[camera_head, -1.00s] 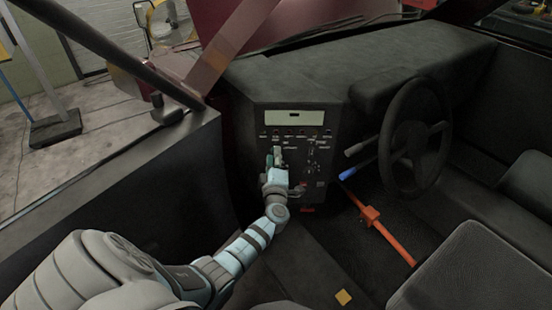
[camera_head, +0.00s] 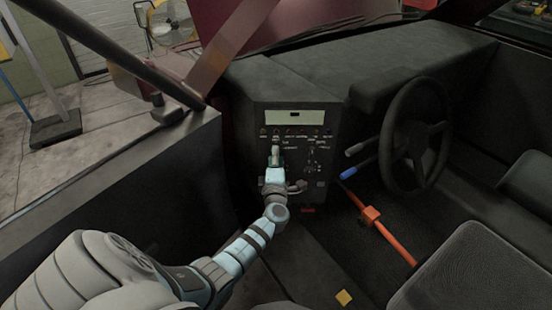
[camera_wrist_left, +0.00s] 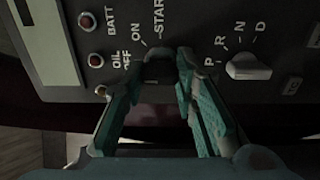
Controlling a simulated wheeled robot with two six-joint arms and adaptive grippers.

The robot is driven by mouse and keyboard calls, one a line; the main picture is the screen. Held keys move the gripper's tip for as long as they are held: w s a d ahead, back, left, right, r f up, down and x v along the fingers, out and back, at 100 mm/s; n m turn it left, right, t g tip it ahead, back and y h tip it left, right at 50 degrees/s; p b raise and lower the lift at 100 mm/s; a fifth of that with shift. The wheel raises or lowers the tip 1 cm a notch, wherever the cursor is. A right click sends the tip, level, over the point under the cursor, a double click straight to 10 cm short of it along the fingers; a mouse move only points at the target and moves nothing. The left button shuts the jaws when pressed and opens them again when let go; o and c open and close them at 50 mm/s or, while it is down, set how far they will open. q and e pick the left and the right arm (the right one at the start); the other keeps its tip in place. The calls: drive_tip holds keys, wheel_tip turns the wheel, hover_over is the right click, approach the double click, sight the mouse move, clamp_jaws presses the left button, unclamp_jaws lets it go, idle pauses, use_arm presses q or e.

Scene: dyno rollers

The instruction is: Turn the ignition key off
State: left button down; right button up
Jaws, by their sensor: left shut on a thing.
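The ignition key (camera_wrist_left: 160,68) is a small dark knob on the dash panel in the left wrist view, below the printed OFF, ON and START labels. It is in shadow, so I cannot tell which label it points at. My left gripper (camera_head: 276,152) reaches the panel in the head view, and its hand hides the key there. In the left wrist view the two teal-padded fingers of the left gripper (camera_wrist_left: 158,80) come in from below and are shut on the key, one tip on each side. My right gripper does not show.
A gear selector knob (camera_wrist_left: 248,66) with P, R, N, D marks sits right of the key. Red indicator lamps (camera_wrist_left: 87,20) are at left. The steering wheel (camera_head: 415,135) and a blue-tipped lever (camera_head: 348,174) are right of the panel. The door (camera_head: 120,185) flanks my arm.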

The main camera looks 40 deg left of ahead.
use_arm(q)
drive_tip(key=c, duration=1.3)
unclamp_jaws()
drive_tip(key=v, duration=1.2)
drive_tip(key=shift+d, duration=0.1)
